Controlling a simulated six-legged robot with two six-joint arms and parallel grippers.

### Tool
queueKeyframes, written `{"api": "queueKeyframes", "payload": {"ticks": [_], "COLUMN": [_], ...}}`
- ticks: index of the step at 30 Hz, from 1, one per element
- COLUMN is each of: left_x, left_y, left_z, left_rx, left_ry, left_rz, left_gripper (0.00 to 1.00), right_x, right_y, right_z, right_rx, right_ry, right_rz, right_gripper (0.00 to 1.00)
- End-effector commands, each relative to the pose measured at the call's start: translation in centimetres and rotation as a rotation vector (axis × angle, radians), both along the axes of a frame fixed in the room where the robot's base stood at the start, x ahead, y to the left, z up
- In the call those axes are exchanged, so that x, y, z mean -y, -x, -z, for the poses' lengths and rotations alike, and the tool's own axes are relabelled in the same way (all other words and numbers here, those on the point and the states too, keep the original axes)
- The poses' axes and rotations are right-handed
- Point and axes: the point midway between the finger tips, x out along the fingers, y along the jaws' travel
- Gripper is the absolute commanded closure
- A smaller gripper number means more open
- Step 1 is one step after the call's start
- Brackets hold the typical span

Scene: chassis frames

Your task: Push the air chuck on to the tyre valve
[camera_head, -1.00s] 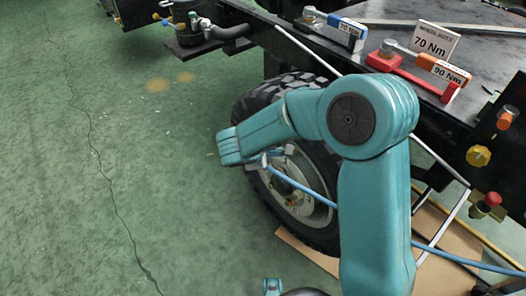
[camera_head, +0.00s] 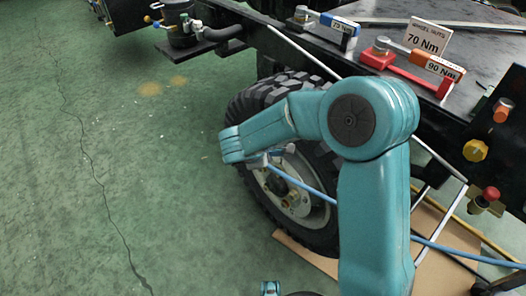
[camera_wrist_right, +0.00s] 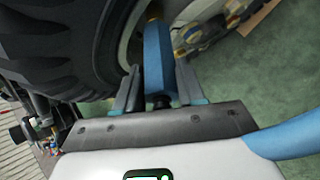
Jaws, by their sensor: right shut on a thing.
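The wheel stands under a dark chassis frame, its black knobbly tyre (camera_head: 250,104) and grey rim (camera_head: 318,213) showing in the head view. My right arm crosses in front of it. My right gripper (camera_head: 262,160) is at the rim's upper left, partly hidden by the wrist. In the right wrist view the right gripper (camera_wrist_right: 157,88) is shut on the blue air chuck (camera_wrist_right: 158,55), whose brass-coloured end points away beside the tyre (camera_wrist_right: 55,45). I cannot make out the tyre valve, nor whether the chuck touches it.
A blue hose (camera_head: 312,190) runs across the wheel and behind my arm to the lower right. Torque wrenches and a 70 Nm sign (camera_head: 428,38) are on the chassis top. Cardboard (camera_head: 300,252) lies under the wheel. Green floor (camera_head: 160,170) is open at left.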

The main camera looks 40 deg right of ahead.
Motion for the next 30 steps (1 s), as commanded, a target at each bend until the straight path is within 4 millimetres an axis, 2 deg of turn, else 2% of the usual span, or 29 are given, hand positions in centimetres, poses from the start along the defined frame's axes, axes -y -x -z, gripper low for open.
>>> {"api": "queueKeyframes", "payload": {"ticks": [2, 3, 6, 15, 19, 30], "left_x": [0.0, 0.0, 0.0, -0.1, -0.9, -0.2], "left_y": [0.0, 0.0, 0.0, -0.1, -1.0, -0.2], "left_z": [0.2, 0.2, 0.1, 0.1, -0.5, -3.6], "left_rx": [0.0, 0.0, 0.0, 0.002, 0.019, 0.003], "left_ry": [0.0, 0.0, 0.0, 0.0, -0.007, -0.002], "left_rz": [0.0, 0.0, 0.0, -0.003, -0.039, -0.006], "left_gripper": [0.57, 0.57, 0.57, 0.57, 0.57, 0.57], "right_x": [0.2, 0.3, 0.2, 0.2, 0.1, -5.6], "right_y": [0.0, 0.0, 0.0, 0.0, 0.0, 3.1], "right_z": [0.2, 0.2, 0.1, 0.1, -0.1, -7.9], "right_rx": [0.001, 0.001, 0.001, -0.001, -0.001, 0.003], "right_ry": [0.001, 0.0, 0.001, -0.001, 0.0, 0.0], "right_rz": [0.001, 0.0, 0.0, 0.0, -0.001, -0.003], "right_gripper": [0.96, 0.58, 0.31, 0.31, 0.31, 0.31]}}
